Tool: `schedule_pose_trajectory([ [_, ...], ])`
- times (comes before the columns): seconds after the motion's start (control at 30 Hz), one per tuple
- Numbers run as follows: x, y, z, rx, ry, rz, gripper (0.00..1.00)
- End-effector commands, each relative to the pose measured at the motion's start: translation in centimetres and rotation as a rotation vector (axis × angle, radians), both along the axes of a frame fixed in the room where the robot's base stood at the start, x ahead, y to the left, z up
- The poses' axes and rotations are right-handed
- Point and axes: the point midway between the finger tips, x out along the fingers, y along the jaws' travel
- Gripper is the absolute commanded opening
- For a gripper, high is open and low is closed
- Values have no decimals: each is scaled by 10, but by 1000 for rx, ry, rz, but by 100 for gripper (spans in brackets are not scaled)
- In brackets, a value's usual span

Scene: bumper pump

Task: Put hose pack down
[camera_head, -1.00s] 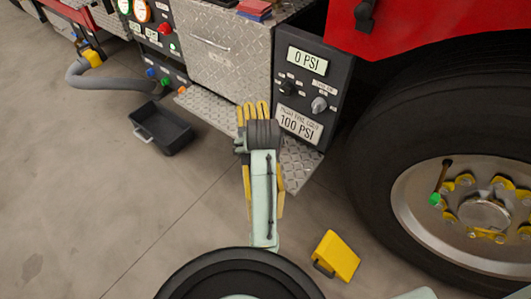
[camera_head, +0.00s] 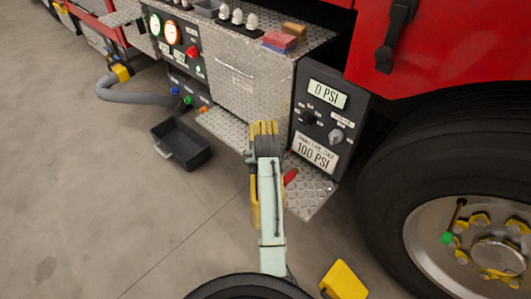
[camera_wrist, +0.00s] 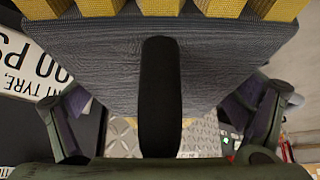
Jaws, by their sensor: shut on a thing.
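The hose pack (camera_head: 266,134) has yellow hose folds at its far end and a dark grey wrap. My gripper (camera_head: 263,156) is shut on it, and the pack hides most of the fingers in the head view. In the wrist view, the grey wrap (camera_wrist: 100,60) fills the middle, with yellow folds along the top. A black strap (camera_wrist: 160,95) runs down between my gripper's fingers (camera_wrist: 165,125). The pack appears in front of the truck's diamond-plate step (camera_head: 313,198), left of the pressure panel (camera_head: 325,118). I cannot tell whether it touches the step.
A small red thing (camera_head: 290,177) shows on the step beside my arm. A black bin (camera_head: 181,144) and a yellow block (camera_head: 344,281) are on the floor. A large wheel (camera_head: 455,190) stands at right. A grey hose (camera_head: 135,98) hangs at left.

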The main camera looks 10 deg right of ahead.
Motion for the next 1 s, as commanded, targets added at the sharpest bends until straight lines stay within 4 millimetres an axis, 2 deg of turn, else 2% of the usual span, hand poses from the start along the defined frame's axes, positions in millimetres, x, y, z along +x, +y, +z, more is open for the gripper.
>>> schedule_pose_trajectory([
  [0.03,2,-1,4,-4,-12,0,32],
  [0.4,2,-1,1,-3,-13,1,32],
  [0.43,0,0,-4,-1,-2,1,95],
  [0.5,0,0,-3,-1,-2,1,100],
  [0.83,0,0,-3,-1,-2,1,100],
  [1.0,-6,1,9,0,-5,1,100],
])
